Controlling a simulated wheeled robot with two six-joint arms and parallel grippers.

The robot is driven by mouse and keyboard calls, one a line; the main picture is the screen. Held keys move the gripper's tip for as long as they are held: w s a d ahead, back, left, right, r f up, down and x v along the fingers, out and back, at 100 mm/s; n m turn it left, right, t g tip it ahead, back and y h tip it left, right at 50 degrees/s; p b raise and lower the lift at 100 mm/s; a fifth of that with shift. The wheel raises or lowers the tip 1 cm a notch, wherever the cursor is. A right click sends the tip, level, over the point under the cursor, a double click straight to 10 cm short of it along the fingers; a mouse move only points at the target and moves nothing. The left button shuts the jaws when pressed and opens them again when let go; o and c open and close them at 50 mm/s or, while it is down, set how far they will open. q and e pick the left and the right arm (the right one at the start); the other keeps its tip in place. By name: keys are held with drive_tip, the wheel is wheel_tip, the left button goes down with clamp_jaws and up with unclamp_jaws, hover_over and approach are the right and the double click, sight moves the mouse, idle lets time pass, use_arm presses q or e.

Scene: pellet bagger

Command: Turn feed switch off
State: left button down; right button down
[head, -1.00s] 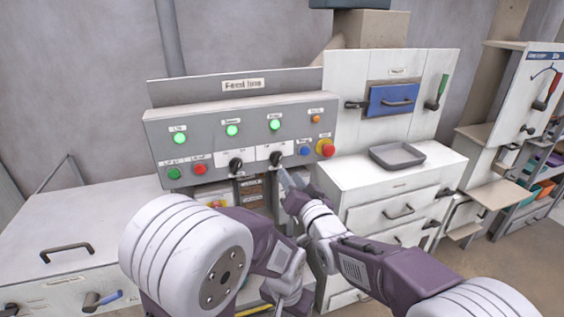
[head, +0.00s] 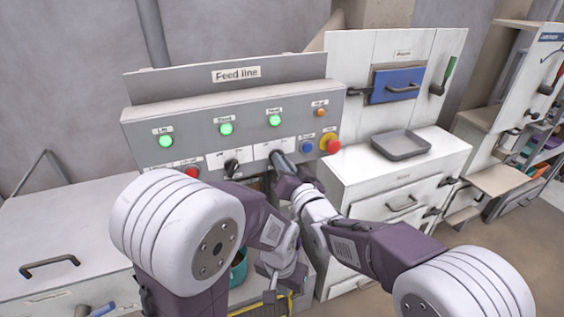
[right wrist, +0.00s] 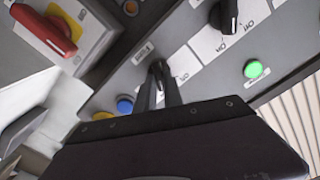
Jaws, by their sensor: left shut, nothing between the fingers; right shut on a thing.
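The grey feed line panel (head: 240,118) carries two black rotary switch knobs under three lit green lamps. My right gripper (head: 283,168) is shut on the right-hand black knob (head: 275,156), whose top also shows between the fingers in the right wrist view (right wrist: 158,69). The other black knob (head: 232,168) stands free to its left and is at the top of the right wrist view (right wrist: 226,14). The small labels are too blurred to read surely. My left gripper (head: 269,291) is shut and empty, low in front of the panel.
A white drawer cabinet with a grey tray (head: 400,145) stands to the right. A white bench (head: 60,225) is at left.

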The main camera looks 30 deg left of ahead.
drive_tip(key=shift+s+a+n+b, duration=0.1)
drive_tip(key=shift+n+b, duration=2.1)
drive_tip(key=shift+n, duration=0.8)
drive_tip(key=shift+s+a+n+b, duration=0.1)
drive_tip(key=shift+n+b, duration=2.05)
drive_tip(key=shift+n, duration=0.85)
drive_tip(key=c, duration=1.5)
unclamp_jaws()
drive_tip(key=shift+w, duration=0.1)
drive_tip(key=shift+o, duration=0.2)
